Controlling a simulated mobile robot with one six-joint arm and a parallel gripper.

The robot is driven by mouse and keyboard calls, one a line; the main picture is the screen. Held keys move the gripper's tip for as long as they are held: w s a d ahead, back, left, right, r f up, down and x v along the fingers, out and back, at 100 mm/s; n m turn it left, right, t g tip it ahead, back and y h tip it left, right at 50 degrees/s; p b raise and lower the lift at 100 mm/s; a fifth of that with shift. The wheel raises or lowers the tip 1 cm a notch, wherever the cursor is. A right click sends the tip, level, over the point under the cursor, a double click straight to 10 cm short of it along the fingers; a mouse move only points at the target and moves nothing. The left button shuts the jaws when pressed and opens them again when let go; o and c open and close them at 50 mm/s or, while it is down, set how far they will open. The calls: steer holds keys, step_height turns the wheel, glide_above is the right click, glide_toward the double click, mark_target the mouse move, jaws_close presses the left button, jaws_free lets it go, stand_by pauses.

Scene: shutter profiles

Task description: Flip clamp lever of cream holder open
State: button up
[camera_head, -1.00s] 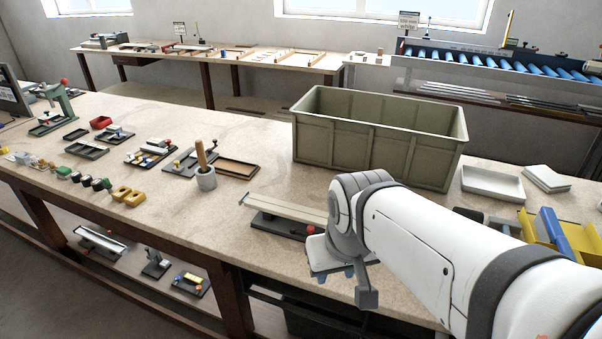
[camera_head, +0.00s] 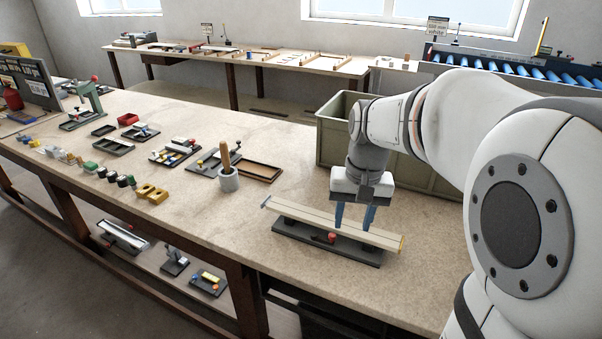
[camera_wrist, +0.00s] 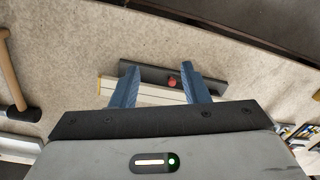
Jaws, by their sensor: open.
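A long cream profile (camera_head: 300,214) lies in a holder with a dark base (camera_head: 352,253) near the front edge of the bench. A red-knobbed lever (camera_head: 332,237) sits at the front middle of the base. In the wrist view the red knob (camera_wrist: 172,81) shows between the fingers, against the dark base (camera_wrist: 210,84). My gripper (camera_head: 353,227) points down over the profile, with its two blue fingers apart and nothing between them. I cannot tell whether the fingers touch the profile. The wrist view also shows my gripper (camera_wrist: 159,70) open.
A green-grey crate (camera_head: 336,130) stands behind the holder, partly hidden by my arm. Several small fixtures and blocks lie farther left. The bench between cup and holder is clear.

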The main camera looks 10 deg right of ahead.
steer(key=w+f+m+g, duration=0.2)
steer(key=w+f, duration=0.1)
steer(key=w, duration=0.6)
steer(key=m+g+y, duration=0.2)
glide_toward(333, 233)
steer(key=shift+s+a, duration=0.15)
steer(key=shift+a, duration=0.15)
steer(key=shift+f, duration=0.25)
steer(key=x, duration=0.7)
steer(key=shift+s+f+p, duration=0.1)
steer(key=shift+f+p, duration=0.05)
steer(key=shift+p, duration=0.15)
steer(key=shift+d, duration=0.1)
steer(key=shift+c, duration=0.5)
